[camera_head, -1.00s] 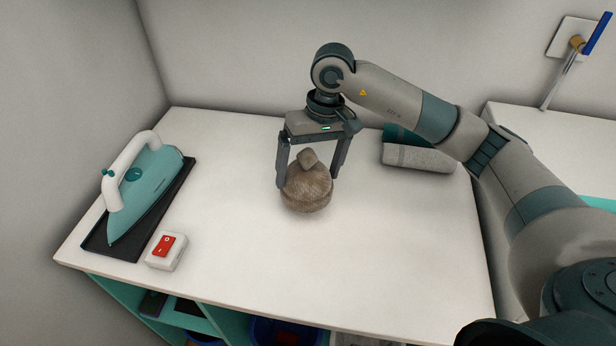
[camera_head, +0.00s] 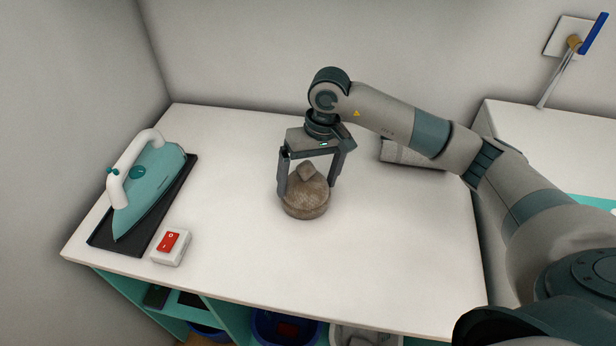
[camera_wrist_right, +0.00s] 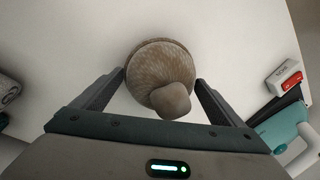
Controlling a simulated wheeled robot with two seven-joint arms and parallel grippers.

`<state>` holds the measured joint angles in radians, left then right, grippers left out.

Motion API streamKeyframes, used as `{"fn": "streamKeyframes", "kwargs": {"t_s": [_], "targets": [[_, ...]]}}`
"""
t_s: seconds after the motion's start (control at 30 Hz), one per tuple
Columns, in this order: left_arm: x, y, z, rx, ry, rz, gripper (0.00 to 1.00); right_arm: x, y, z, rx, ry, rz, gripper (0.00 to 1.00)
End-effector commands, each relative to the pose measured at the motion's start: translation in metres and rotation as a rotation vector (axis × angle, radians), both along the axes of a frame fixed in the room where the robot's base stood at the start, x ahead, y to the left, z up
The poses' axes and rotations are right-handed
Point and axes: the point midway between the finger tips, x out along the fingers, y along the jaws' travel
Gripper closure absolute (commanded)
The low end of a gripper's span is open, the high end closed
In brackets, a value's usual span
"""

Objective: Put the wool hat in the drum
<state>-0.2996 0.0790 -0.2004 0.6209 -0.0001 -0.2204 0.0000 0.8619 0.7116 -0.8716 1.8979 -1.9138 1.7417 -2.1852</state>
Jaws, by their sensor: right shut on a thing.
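The brown wool hat (camera_head: 305,197), with a pompom on top, sits on the white worktop in the middle of the head view. It also shows in the right wrist view (camera_wrist_right: 158,66), between the fingers. My right gripper (camera_head: 308,188) reaches down from above and is shut on the hat, one finger on each side of it. The hat appears to rest on the worktop still. I cannot make out a drum in these views. My left gripper is out of view.
A teal iron (camera_head: 150,188) lies on a dark tray (camera_head: 105,238) at the left, with a red switch box (camera_head: 170,247) near it. A grey rolled towel (camera_head: 408,153) lies at the back, partly behind my right arm. Bins, one blue (camera_head: 262,328), sit below the front edge.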

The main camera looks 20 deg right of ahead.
Motion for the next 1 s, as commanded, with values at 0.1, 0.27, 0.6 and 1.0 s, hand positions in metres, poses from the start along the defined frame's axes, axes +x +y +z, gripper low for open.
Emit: {"fn": "streamKeyframes", "kwargs": {"t_s": [0.1,0.27,0.6,1.0], "targets": [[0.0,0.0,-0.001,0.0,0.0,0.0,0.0,0.0,0.0,0.0,0.0,0.0,0.0,0.3],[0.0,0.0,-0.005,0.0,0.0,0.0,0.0,0.0,0.0,-0.003,0.0,0.0,0.0,0.3],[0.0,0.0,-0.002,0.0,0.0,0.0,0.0,0.0,0.0,-0.001,0.0,0.0,0.0,0.0],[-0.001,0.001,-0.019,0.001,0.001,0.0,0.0,0.001,-0.006,0.029,0.001,-0.005,0.0,0.0]]}}
